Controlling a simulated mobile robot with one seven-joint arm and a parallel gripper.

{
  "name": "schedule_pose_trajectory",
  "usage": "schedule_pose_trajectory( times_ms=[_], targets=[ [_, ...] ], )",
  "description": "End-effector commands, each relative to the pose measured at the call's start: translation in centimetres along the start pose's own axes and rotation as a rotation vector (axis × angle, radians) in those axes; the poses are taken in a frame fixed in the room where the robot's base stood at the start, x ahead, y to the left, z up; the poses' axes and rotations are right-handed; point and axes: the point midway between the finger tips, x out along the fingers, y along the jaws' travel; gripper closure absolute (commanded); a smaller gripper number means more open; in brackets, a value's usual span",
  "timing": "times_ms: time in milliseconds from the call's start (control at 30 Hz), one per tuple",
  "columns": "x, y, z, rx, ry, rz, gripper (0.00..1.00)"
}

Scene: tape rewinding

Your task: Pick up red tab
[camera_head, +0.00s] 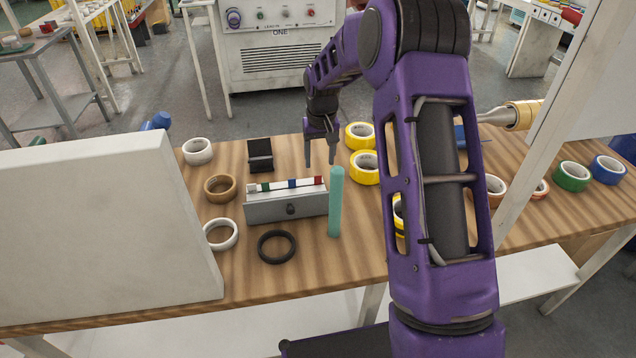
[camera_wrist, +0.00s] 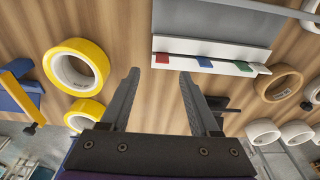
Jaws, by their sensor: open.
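The red tab (camera_head: 318,181) sits at the right end of the white strip along the top of a grey box (camera_head: 285,208). A blue tab (camera_head: 292,184) and a green tab (camera_head: 266,187) are on the same strip to its left. My gripper (camera_head: 320,163) is open and empty, pointing down close to the box's right end. In the wrist view the red tab (camera_wrist: 163,58) appears just beyond and between the two open fingertips (camera_wrist: 159,74), apart from both. Nothing hides it there.
Yellow tape rolls (camera_head: 364,168) lie to the right. A black block (camera_head: 260,155) is behind the box, and a black ring (camera_head: 277,247) lies in front. White and brown rolls (camera_head: 220,188) are left.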

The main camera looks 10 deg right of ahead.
Motion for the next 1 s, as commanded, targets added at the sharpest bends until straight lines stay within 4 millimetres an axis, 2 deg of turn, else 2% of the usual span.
schedule_pose_trajectory(
  times_ms=[167, 467, 700, 767, 1000],
  targets=[
    [1.0, -0.1, 0.1, -0.001, -0.001, -0.001, 0.38],
    [5.1, -0.4, 0.2, 0.0, 0.0, 0.0, 0.38],
    [5.4, -0.4, 0.1, -0.001, 0.001, 0.0, 0.38],
    [5.4, -0.4, 0.1, 0.0, 0.001, 0.0, 0.46],
    [5.3, -0.3, 0.2, -0.001, 0.001, 0.0, 0.9]
  ],
)
